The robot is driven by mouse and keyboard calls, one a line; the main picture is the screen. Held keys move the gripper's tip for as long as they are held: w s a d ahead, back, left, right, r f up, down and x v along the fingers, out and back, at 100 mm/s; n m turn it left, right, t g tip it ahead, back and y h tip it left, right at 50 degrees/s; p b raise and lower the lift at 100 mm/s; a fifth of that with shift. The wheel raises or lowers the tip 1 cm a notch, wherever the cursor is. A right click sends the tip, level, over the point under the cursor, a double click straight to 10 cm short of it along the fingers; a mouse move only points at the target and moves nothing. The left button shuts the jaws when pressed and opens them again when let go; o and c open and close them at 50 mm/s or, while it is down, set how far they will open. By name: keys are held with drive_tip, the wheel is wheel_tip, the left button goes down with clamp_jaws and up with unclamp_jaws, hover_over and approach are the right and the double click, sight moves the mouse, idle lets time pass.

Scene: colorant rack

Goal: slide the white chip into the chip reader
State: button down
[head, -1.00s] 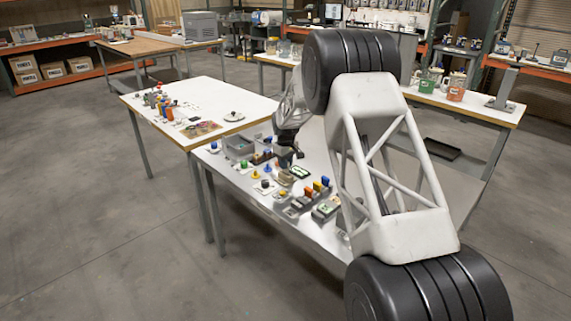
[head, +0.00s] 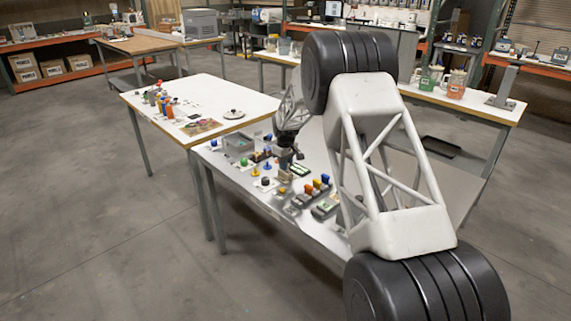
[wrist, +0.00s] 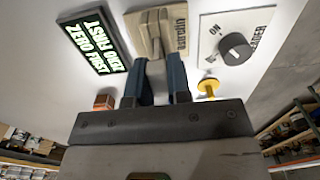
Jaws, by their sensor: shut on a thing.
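In the wrist view the two dark blue fingers of my gripper (wrist: 159,84) are closed on the white chip (wrist: 156,68), a pale piece showing between them. The beige chip reader (wrist: 152,32) lies straight beyond the fingertips, with a raised middle part. The chip's far end meets or overlaps the reader's near edge in this view; I cannot tell whether it is inside the slot. In the head view my gripper (head: 285,160) is small and dark, down over the steel table beside the reader, and the chip is not distinguishable.
A black sign with glowing letters (wrist: 88,43) lies left of the reader. A white panel with a dark knob (wrist: 235,48) is to its right. A yellow knob (wrist: 208,87) stands close to the right finger, an orange block (wrist: 104,102) left of the fingers. Colored parts crowd the steel table (head: 232,180).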

drive_tip(key=shift+f, duration=0.75)
drive_tip(key=c, duration=1)
unclamp_jaws()
drive_tip(key=shift+r, duration=3.85)
